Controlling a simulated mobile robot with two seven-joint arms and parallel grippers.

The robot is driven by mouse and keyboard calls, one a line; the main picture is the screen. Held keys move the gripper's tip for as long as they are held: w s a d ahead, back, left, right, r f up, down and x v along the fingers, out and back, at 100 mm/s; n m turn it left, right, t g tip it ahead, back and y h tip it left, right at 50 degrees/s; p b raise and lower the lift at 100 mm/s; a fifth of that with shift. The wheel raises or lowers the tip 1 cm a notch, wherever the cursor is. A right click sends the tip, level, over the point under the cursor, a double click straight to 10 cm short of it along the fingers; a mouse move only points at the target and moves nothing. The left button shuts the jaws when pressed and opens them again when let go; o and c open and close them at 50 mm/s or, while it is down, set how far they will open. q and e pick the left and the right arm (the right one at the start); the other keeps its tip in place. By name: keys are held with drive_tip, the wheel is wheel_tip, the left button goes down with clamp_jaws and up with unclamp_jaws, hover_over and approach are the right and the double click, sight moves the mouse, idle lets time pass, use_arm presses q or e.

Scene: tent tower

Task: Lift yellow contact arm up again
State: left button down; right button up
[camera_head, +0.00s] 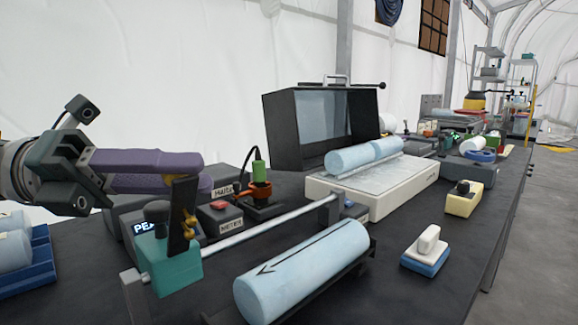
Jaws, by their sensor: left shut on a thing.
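My left gripper (198,174), with purple fingers, reaches in from the left. Its fingertips are at the upper part of a dark upright plate on a teal block (172,268), and the plate partly covers them. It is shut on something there. Small brass-yellow parts (189,222), which look like the yellow contact arm, show against the plate just below the fingertips. The exact grip is hidden. The teal block sits on a metal rail (265,228) and has a black knob. My right gripper is not in view.
A pale blue cylinder (302,272) with a black arrow lies in front of the rail. Behind are a red-button box (220,213), a black open case (287,130) and a white tray (405,190) with blue rolls. A yellow block (463,202) stands right. The front right tabletop is mostly clear.

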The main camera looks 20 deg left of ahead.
use_arm(q)
drive_tip(key=shift+a, duration=0.1)
drive_tip(key=shift+f+b, duration=0.2)
drive_tip(key=shift+b, duration=0.1)
drive_tip(key=shift+w+a+f+n+h+b, duration=0.1)
drive_tip(key=shift+w+a+n+h+b, duration=0.3)
drive_tip(key=shift+b, duration=0.7)
drive_tip(key=shift+s+a+n+t, duration=0.1)
drive_tip(key=shift+a+n+t, duration=0.15)
drive_tip(key=shift+n+t, duration=0.15)
drive_tip(key=shift+a+r+h, duration=0.2)
drive_tip(key=shift+r+h, duration=0.1)
drive_tip(key=c, duration=0.7)
unclamp_jaws()
drive_tip(key=shift+r, duration=0.1)
